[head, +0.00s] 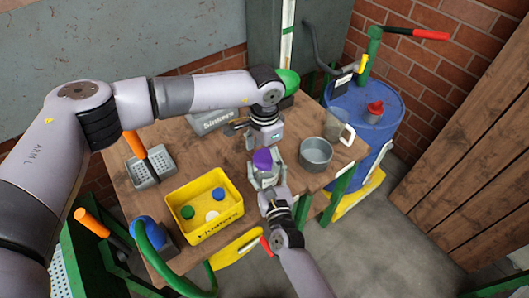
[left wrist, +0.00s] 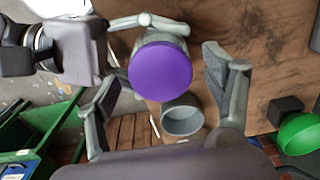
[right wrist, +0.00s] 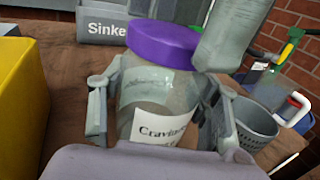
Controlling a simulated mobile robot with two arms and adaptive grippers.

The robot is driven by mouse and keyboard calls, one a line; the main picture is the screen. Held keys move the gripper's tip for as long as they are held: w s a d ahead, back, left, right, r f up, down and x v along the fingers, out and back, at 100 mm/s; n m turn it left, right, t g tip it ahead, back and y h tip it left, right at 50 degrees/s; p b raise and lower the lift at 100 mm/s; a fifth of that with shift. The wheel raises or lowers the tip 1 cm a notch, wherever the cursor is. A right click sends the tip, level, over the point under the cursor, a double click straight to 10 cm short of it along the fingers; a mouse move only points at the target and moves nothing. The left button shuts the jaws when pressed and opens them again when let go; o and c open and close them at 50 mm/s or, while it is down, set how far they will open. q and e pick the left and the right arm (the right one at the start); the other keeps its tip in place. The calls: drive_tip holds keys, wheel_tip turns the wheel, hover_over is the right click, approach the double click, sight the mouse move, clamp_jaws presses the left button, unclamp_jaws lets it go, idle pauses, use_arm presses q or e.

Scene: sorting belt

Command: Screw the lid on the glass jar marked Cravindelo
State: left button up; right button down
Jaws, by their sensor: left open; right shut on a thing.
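The glass jar (right wrist: 135,85), its label reading "Cravin…" with the rest hidden, stands upright in my right gripper (right wrist: 160,120), whose fingers are shut around its body. A purple lid (head: 262,159) sits on the jar's mouth and looks about level; I cannot tell how tight it is. It also shows from above in the left wrist view (left wrist: 160,64). My left gripper (left wrist: 163,82) is open, pointing down just above the lid, its fingers spread to either side. One of its fingers shows beside the lid in the right wrist view.
A yellow bin (head: 178,219) holds green, blue and white round pieces. A grey pot (head: 316,153) and a clear mug (head: 334,124) stand right of the jar. A grey "Sinkers" box (head: 209,121) is behind. A grey tray (head: 143,180) stands at the left.

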use_arm(q)
drive_tip(key=shift+r, duration=2.25)
